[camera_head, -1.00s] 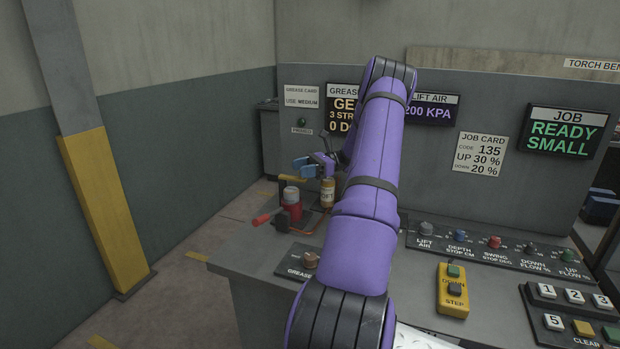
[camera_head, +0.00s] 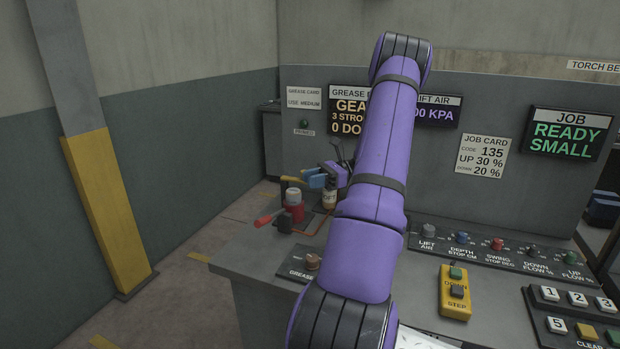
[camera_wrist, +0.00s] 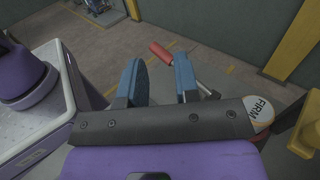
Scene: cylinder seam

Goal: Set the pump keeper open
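The pump stands at the left end of the bench in the head view, with a red body (camera_head: 294,211) and a grey cap. Its lever has a red grip (camera_head: 268,217) sticking out to the left. A yellow bar (camera_head: 292,179) shows just above the pump; I cannot tell whether it is the keeper. My gripper (camera_head: 317,180) is above and right of the pump, over a labelled canister (camera_head: 329,200). In the wrist view its blue fingers (camera_wrist: 160,80) are apart with nothing between them. The red grip (camera_wrist: 160,51) appears beyond the fingertips, its rod partly behind the right finger.
A canister marked FIRM (camera_wrist: 259,112) is close to the right finger's side in the wrist view. A grease knob panel (camera_head: 311,262) sits at the bench's front left. A yellow post (camera_head: 105,215) stands left.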

